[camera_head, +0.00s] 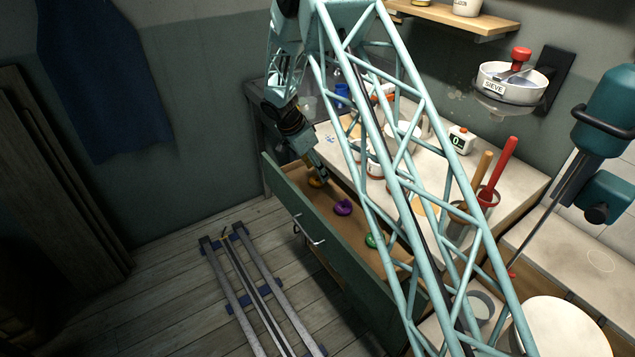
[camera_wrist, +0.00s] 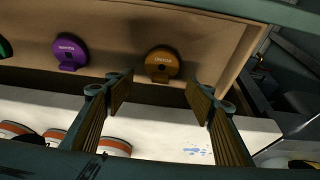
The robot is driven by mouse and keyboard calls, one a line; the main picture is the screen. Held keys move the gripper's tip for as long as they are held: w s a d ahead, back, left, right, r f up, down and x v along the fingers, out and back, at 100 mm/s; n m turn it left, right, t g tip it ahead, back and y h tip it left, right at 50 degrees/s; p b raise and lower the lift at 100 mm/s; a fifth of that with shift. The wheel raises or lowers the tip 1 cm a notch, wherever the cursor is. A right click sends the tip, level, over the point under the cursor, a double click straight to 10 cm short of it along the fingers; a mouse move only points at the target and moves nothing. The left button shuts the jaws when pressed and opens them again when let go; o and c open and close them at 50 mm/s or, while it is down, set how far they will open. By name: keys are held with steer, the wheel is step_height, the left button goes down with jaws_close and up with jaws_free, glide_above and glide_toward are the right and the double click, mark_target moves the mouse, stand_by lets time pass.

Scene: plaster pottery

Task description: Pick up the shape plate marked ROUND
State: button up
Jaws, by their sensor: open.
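Several shape plates lie in the open drawer (camera_head: 290,189). An orange-brown plate (camera_head: 315,183) lies at its far end and a purple plate (camera_head: 342,207) near the middle. A green plate (camera_head: 372,241) lies closer. The wrist view shows the orange-brown plate (camera_wrist: 162,63) and the purple plate (camera_wrist: 70,52), with the green plate (camera_wrist: 4,47) cut off at the left edge. Their lettering is too small to read, so I cannot tell which says ROUND. My gripper (camera_wrist: 160,98) is open and empty. It is above the drawer's far end, with the orange-brown plate ahead between its fingers.
A sieve (camera_head: 512,82) hangs on the wall. The drawer's front and side walls rise around the plates.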

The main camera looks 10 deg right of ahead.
mark_target(319, 179)
steer(key=shift+x, duration=1.7)
steer(key=shift+c, duration=0.7)
steer(key=c, duration=0.9)
steer(key=shift+r, duration=0.1)
steer(key=shift+r, duration=0.45)
steer(key=a, duration=0.2)
steer(key=s+a, duration=0.1)
steer(key=shift+s+a, duration=0.15)
steer(key=shift+a, duration=0.2)
step_height(319, 179, up, 14)
steer(key=shift+f+p, duration=0.1)
steer(key=shift+p, duration=0.4)
